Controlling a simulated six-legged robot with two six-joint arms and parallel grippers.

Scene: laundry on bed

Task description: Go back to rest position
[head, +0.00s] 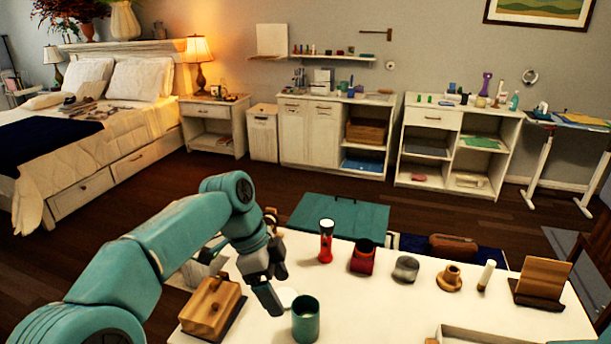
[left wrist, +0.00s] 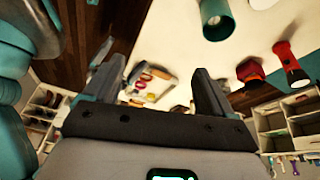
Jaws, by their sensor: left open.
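My left arm comes in from the left, and its left gripper (head: 264,284) hangs over the left part of the white table (head: 385,300), between the wooden box and the green cup. In the left wrist view the left gripper (left wrist: 158,68) has its two dark fingers spread apart with nothing between them. The green cup (head: 306,318) stands just right of the fingers in the head view. The wooden box (head: 210,306) on a dark base is to their left. My right gripper is not in view.
Along the table stand a red flashlight (head: 326,242), a red holder (head: 362,258), a grey round container (head: 405,268), a wooden ring-like piece (head: 449,279), a white cylinder (head: 486,275) and a wooden stand (head: 541,280). A bed (head: 70,160) and shelves (head: 456,150) are farther back.

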